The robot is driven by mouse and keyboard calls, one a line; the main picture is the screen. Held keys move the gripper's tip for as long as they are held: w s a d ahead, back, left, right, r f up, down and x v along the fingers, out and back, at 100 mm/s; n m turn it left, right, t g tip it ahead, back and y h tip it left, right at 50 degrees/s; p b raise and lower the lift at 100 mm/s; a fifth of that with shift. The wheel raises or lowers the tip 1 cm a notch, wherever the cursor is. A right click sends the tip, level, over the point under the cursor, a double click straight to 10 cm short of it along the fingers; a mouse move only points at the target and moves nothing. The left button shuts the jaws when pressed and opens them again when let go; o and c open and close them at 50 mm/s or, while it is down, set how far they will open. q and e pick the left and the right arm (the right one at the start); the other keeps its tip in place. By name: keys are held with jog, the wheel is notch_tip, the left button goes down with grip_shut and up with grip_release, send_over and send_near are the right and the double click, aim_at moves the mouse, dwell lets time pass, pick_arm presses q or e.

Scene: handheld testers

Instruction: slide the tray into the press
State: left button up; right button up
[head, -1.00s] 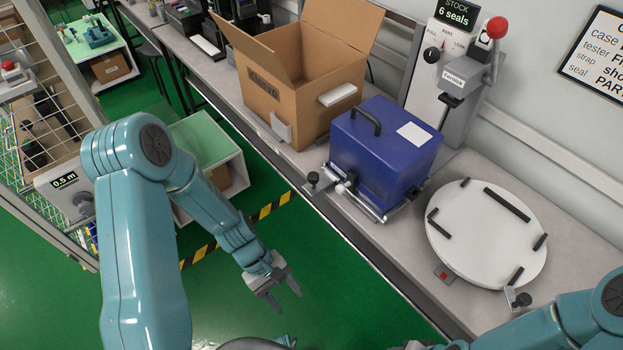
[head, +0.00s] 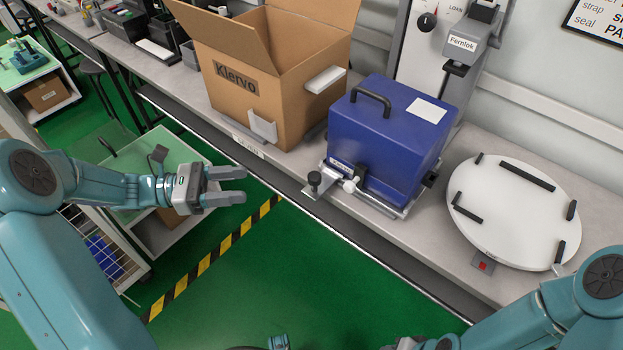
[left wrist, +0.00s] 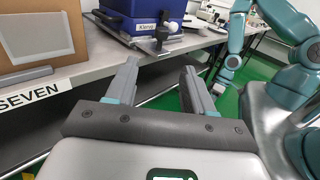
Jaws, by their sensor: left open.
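The blue housing (head: 385,145) with a black top handle stands on the bench; I take it for the press, but cannot be sure. A flat grey metal piece with a black knob (head: 314,178), perhaps the tray, sticks out at its front left; how far it goes in is hidden. The housing (left wrist: 140,8) and knob (left wrist: 162,34) also show in the left wrist view. My left gripper (head: 243,185) is open and empty, left of the knob and apart from it; its fingers show in the left wrist view (left wrist: 160,85). My right gripper (head: 402,343) is barely seen at the bottom edge.
An open cardboard box (head: 265,90) stands left of the blue housing. A lever device labelled Fernlok (head: 463,45) is behind it. A white round plate with black bars (head: 505,215) lies to the right, near a red button (head: 482,266). The floor (head: 270,270) before the bench is clear.

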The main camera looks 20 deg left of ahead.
aim_at(316, 179)
pick_arm(q)
jog(key=b+x, duration=0.1)
jog(key=x, duration=1.5)
jog(key=shift+d+f+b, duration=0.1)
jog(key=shift+b, duration=0.25)
grip_shut()
jog(key=shift+w, duration=0.1)
